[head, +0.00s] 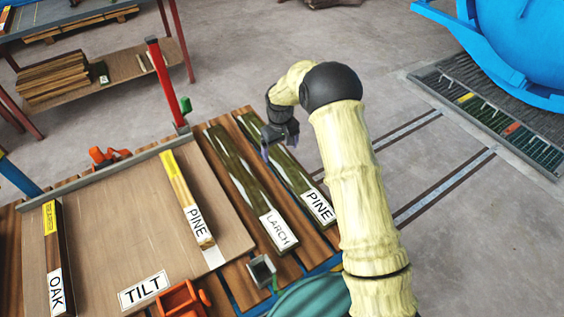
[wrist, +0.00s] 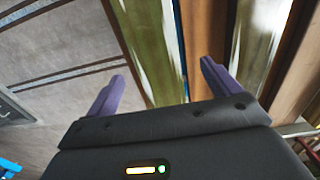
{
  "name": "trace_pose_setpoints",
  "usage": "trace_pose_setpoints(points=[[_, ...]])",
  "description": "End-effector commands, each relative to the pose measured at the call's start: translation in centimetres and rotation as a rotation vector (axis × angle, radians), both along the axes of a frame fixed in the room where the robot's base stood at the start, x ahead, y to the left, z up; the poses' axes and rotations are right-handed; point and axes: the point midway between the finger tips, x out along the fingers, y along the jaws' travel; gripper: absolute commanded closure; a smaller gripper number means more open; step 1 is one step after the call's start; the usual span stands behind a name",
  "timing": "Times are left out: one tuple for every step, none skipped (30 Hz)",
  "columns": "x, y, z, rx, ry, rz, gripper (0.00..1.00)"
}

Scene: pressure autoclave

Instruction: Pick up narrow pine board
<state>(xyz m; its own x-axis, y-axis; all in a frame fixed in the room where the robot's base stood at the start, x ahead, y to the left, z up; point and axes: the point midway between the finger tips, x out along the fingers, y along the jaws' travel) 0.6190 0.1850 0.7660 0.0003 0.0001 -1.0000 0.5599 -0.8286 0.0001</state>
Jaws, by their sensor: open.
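A mottled green board labelled PINE (head: 290,168) lies at the right edge of the slatted table. My open gripper (head: 279,145) is over its far half. In the wrist view the green pine board (wrist: 143,35) runs between the two purple fingers of my gripper (wrist: 161,84), with nothing held. I cannot tell the height between fingers and board. A second, yellow-topped board labelled PINE (head: 181,190) lies on the tilt tray, left of my gripper. The frames do not settle which one is the narrow one.
A green LARCH board (head: 240,175) lies left of the green pine board; the wrist view also shows it (wrist: 262,35). The TILT tray (head: 120,225) holds an OAK board (head: 55,250) at its left. A red post (head: 168,85) stands behind. Open floor lies right.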

Motion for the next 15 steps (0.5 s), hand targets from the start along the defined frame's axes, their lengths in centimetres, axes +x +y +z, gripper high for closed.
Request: trace_pose_setpoints(points=[[0.0, 0.0, 0.0, 0.0, 0.0, 0.0, 0.11], [0.0, 0.0, 0.0, 0.0, 0.0, 0.0, 0.11], [0.0, 0.0, 0.0, 0.0, 0.0, 0.0, 0.11], [0.0, 0.0, -0.1, -0.001, 0.001, 0.0, 0.11], [0.0, -0.1, -0.3, -0.001, 0.001, 0.0, 0.11], [0.0, -0.1, -0.6, 0.0, 0.002, 0.0, 0.11], [0.0, -0.2, -0.9, -0.001, 0.003, 0.0, 0.11], [0.0, -0.3, -1.3, -0.001, 0.003, -0.001, 0.11], [0.0, -0.4, -1.8, -0.001, 0.003, -0.001, 0.11], [0.1, -0.4, -2.2, -0.001, 0.003, -0.001, 0.11], [0.1, -0.5, -2.7, -0.001, 0.004, -0.001, 0.11], [0.1, -0.6, -3.3, -0.001, 0.003, -0.001, 0.11], [0.1, -0.6, -3.8, -0.001, 0.003, 0.0, 0.11], [0.1, -0.6, -4.2, -0.001, 0.003, 0.0, 0.11], [0.1, -0.6, -4.7, -0.001, 0.003, 0.0, 0.11]])
